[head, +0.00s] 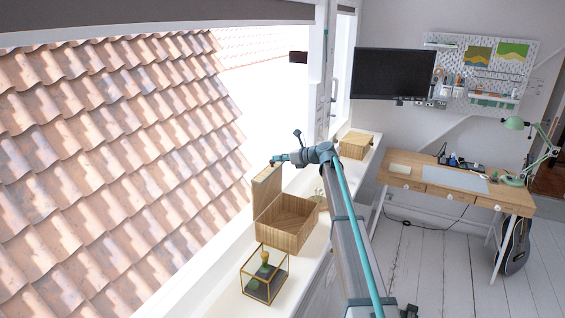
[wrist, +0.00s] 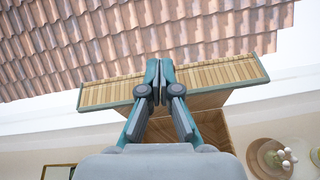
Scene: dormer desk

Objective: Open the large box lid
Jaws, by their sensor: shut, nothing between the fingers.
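The large wooden box (head: 287,238) stands on the white sill, and its inside shows. Its lid (head: 266,190) is raised and stands roughly upright on the window side of the box. In the wrist view the lid (wrist: 225,75) spans the picture as a slatted panel with a green-grey edge, and part of the box (wrist: 213,128) shows below it. My gripper (head: 275,160) is at the lid's upper edge. In the wrist view the shut fingertips (wrist: 159,64) overlap the middle of the lid, with nothing held. I cannot tell whether they touch it.
A glass terrarium with a gold frame (head: 264,278) stands on the sill in front of the box. A smaller wooden box (head: 356,145) stands farther along the sill. A round tray with white balls (wrist: 270,158) is at the lower right of the wrist view. The tiled roof lies outside.

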